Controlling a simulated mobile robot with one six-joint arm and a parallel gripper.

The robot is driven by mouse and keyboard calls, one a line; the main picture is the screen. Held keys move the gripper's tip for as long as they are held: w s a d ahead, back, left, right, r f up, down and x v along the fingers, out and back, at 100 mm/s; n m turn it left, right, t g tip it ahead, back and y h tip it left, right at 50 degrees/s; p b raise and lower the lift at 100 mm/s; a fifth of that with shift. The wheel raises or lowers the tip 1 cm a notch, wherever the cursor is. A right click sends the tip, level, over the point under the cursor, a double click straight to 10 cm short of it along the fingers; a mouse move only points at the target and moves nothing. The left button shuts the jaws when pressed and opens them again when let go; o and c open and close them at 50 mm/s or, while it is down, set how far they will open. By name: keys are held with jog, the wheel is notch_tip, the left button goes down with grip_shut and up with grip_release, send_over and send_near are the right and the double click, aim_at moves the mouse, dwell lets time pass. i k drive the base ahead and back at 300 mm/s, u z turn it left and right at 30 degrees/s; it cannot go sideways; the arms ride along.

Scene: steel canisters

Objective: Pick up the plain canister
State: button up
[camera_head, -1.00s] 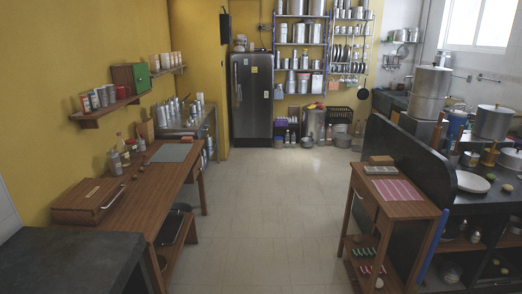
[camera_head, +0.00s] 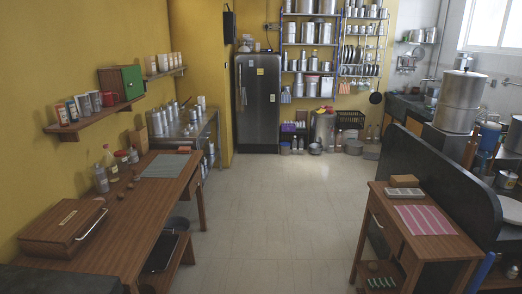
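Several steel canisters (camera_head: 164,120) stand upright on a metal side table (camera_head: 186,136) by the left wall, beyond the wooden desk. More steel canisters (camera_head: 308,33) fill the blue rack at the back wall. A large stacked steel vessel (camera_head: 457,101) stands on the right counter. From this distance I cannot tell which canister is the plain one. My gripper is not in view.
A wooden desk (camera_head: 126,208) with a wooden case (camera_head: 65,226) lines the left. A small wooden table (camera_head: 403,240) and a dark partition (camera_head: 435,177) stand right. A dark fridge (camera_head: 257,103) is at the back. The tiled floor (camera_head: 270,215) between is clear.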

aim_at(198, 107)
jog(key=i, duration=6.15)
